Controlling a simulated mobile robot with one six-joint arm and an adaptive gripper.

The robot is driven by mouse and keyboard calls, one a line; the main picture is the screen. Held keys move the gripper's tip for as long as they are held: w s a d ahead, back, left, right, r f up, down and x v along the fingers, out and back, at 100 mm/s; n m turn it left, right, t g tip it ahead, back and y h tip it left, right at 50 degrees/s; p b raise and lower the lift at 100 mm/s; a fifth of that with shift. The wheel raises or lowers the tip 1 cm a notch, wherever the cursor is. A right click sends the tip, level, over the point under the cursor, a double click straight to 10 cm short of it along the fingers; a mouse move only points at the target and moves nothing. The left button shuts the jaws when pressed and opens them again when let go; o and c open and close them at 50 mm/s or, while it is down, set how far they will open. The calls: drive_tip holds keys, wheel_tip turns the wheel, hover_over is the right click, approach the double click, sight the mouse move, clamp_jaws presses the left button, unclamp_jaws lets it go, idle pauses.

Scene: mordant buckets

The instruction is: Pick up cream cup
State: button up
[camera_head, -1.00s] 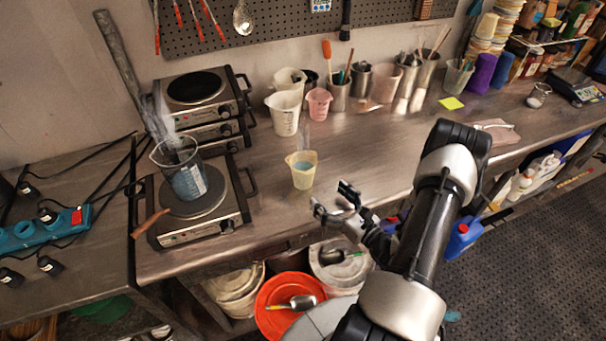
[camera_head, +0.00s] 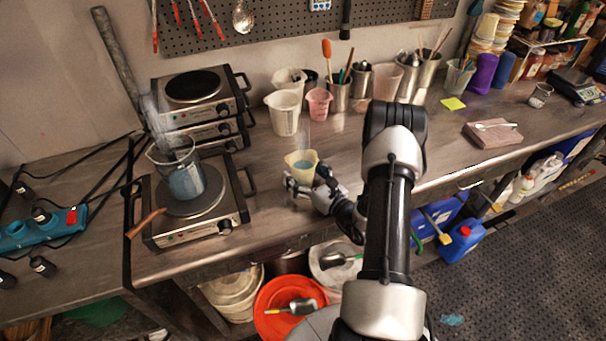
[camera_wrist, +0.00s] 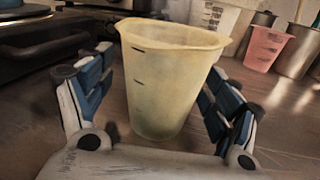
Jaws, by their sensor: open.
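The cream cup (camera_head: 301,160) stands upright on the metal counter, right of the front hot plate, with bluish liquid inside in the head view. In the wrist view the cream cup (camera_wrist: 170,80) fills the middle, with dark measuring marks on its side. My gripper (camera_head: 307,183) is at the cup's near side. In the wrist view my gripper (camera_wrist: 160,95) is open, with one blue-padded finger on each side of the cup. A gap shows at the left finger; the right finger is close to the cup, and I cannot tell whether it touches.
A hot plate (camera_head: 197,207) with a steaming glass beaker (camera_head: 180,172) stands to the left. A white measuring jug (camera_head: 284,113) and a pink cup (camera_head: 319,103) stand behind. Bare counter (camera_head: 385,128) lies to the right. An orange bucket (camera_head: 270,322) is below the counter.

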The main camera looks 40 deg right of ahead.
drive_tip(key=shift+c, duration=0.4)
drive_tip(key=c, duration=1.2)
drive_tip(key=shift+c, duration=0.2)
drive_tip(key=shift+r, duration=0.25)
drive_tip(key=shift+c, duration=0.2)
